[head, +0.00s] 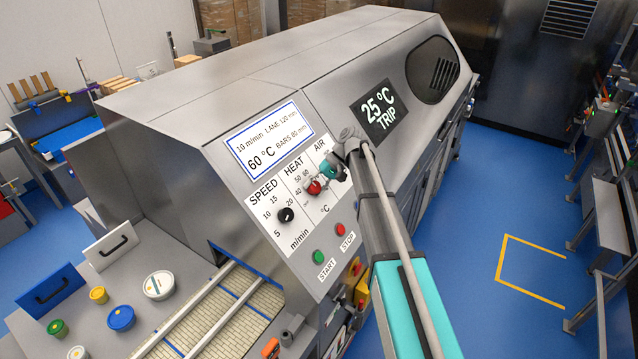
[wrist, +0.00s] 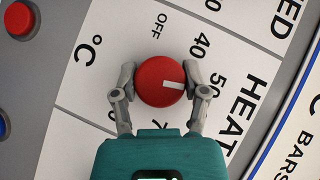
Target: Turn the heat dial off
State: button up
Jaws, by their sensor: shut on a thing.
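The red heat dial (wrist: 160,81) sits on the white HEAT scale panel (wrist: 112,45). Its white pointer mark faces right in the wrist view, toward the 50. The OFF mark (wrist: 160,25) is above the dial in that view. My gripper (wrist: 160,83) is shut on the dial, one grey finger on each side of it. In the head view the red dial (head: 314,187) shows at the tip of my gripper (head: 322,180), partly covered by it. Some of the scale numbers are hidden behind my gripper.
The black speed dial (head: 286,215) is left of the heat dial. A green start button (head: 319,257) and red stop button (head: 339,229) are below. The display (head: 380,110) reads 25 °C TRIP. A label plate (head: 269,141) shows 60 °C.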

jog(key=shift+s+n+h+p, duration=0.1)
jog(key=shift+n+h+p, duration=0.2)
jog(key=shift+n+h, duration=0.15)
jog(key=o, duration=1.1)
jog(key=shift+o, duration=0.2)
